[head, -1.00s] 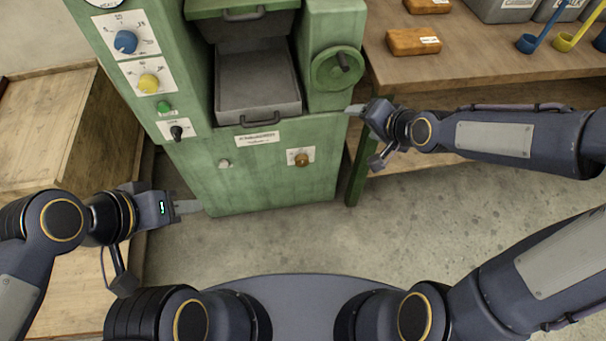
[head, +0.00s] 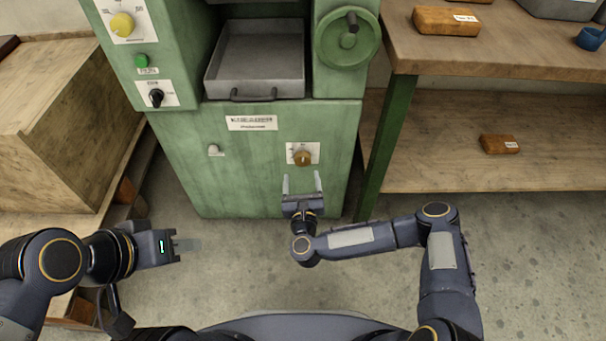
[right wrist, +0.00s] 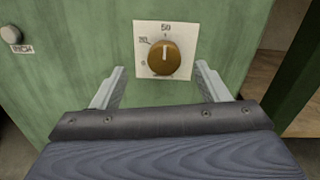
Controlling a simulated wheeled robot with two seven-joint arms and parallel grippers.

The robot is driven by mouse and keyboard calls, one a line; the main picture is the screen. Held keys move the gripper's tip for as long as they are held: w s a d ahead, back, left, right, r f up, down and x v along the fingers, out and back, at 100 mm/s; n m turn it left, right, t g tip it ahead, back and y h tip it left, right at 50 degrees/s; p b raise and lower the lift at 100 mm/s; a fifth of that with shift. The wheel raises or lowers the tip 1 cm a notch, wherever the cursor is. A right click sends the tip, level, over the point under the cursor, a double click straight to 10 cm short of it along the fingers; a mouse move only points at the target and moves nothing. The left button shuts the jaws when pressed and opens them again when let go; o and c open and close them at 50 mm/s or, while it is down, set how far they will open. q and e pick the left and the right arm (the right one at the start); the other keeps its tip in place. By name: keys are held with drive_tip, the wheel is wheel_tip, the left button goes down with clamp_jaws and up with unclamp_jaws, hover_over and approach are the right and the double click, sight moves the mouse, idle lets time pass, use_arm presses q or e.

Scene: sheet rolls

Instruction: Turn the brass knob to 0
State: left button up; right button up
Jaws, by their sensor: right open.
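The brass knob (head: 303,158) sits on a small white dial plate on the lower front of the green machine. In the right wrist view the brass knob (right wrist: 163,58) shows a pale pointer line aimed upward, near the 50 mark; a 0-like mark is at the plate's lower left. My right gripper (head: 302,182) is open and empty just below the knob, its fingers pointing at the panel. In the right wrist view the right gripper's fingers (right wrist: 160,85) stand apart on either side of the plate. My left gripper (head: 188,245) is at the lower left, away from the machine; its finger gap is unclear.
The green machine (head: 250,185) carries a yellow knob (head: 122,24), a green button (head: 141,61), a black switch (head: 156,97), a handwheel (head: 347,40) and a grey tray (head: 255,60). A wooden bench (head: 455,60) stands right. A wooden crate (head: 60,120) is left.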

sight(303, 162)
drive_tip(key=shift+m+h, duration=0.5)
drive_tip(key=shift+m, duration=0.1)
drive_tip(key=w, duration=0.2)
drive_tip(key=w+f+b, duration=0.1)
drive_tip(key=w, duration=0.1)
drive_tip(key=w+b, duration=0.1)
drive_tip(key=w, duration=0.2)
drive_tip(key=shift+w+d+f, duration=0.1)
drive_tip(key=shift+d+f, duration=0.05)
drive_tip(key=c, duration=1)
